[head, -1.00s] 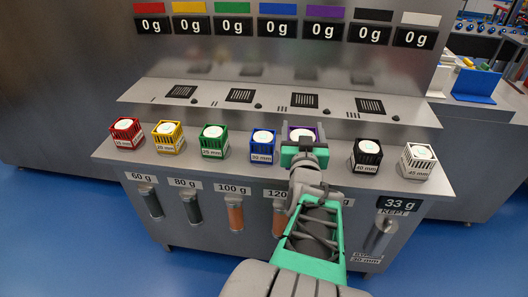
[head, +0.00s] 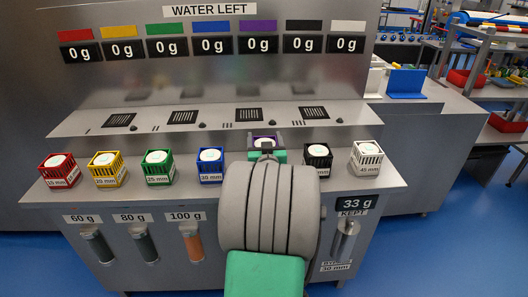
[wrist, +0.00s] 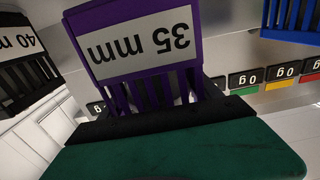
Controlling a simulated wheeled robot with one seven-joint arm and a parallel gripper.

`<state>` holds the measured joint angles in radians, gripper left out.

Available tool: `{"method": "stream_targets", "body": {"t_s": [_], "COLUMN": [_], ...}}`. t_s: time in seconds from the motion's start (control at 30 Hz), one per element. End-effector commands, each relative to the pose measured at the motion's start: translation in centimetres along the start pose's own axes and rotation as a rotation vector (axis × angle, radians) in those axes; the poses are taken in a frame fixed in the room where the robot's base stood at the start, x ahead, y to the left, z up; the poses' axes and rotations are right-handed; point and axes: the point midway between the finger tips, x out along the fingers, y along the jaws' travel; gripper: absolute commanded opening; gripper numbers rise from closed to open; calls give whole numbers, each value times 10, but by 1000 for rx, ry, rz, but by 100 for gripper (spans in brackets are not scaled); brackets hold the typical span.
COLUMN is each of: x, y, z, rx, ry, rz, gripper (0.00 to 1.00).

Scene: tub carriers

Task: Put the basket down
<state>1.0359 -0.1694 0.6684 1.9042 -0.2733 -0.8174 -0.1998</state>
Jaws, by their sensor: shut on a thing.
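In the wrist view the purple basket (wrist: 140,50) shows close up and tilted in the picture, with the label upside down, above my gripper's dark pad and green finger (wrist: 165,118). Its top sits slightly higher in the picture than its neighbours' tops. I cannot tell whether its base touches the metal counter (head: 390,185).
Red (head: 59,171), yellow (head: 107,170), green (head: 158,168) and white baskets (head: 367,158) stand along the same counter. Behind rises a sloped panel with dark grilles (head: 183,117). Weight displays reading 0 g (head: 211,46) are above. Blue floor lies to the right.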

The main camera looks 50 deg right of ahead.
Motion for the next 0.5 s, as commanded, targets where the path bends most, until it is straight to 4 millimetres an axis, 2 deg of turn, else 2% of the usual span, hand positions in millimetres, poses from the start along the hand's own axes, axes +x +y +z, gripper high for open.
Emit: {"method": "stream_targets", "body": {"t_s": [0.03, 0.13, 0.5], "x": [1, 0, 0], "y": [0, 0, 0], "z": [12, 29, 31], "rx": [1, 2, 0], "ry": [1, 0, 3], "rz": [0, 0, 0], "gripper": [0, 0, 0]}}
